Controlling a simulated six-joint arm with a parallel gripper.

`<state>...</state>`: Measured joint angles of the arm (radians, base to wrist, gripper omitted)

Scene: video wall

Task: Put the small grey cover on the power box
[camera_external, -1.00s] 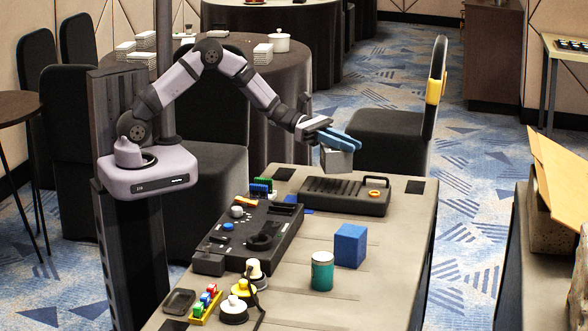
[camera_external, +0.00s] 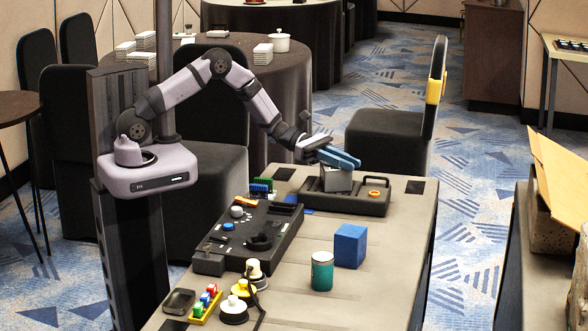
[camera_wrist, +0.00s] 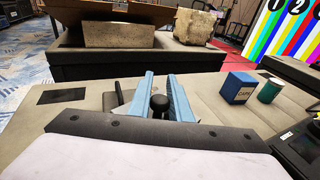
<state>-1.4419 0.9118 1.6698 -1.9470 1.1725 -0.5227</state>
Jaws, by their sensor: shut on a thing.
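The small grey cover (camera_external: 338,181) is in my gripper (camera_external: 340,158), under its blue fingers. It is at the left part of the long dark box (camera_external: 376,200), which I take as the power box. Whether it touches the box top or hangs just above, I cannot tell. The box has an orange ring at its right end. In the wrist view, the blue fingers of my gripper (camera_wrist: 162,76) flank a round black knob (camera_wrist: 159,103). The cover's body is mostly hidden there.
A black control panel (camera_external: 262,232) lies left of the box. A blue cube (camera_external: 350,246) and a green can (camera_external: 321,272) stand in front. Coloured blocks (camera_external: 206,304) and knobbed pieces (camera_external: 234,309) are at the near end. The table's right side is clear.

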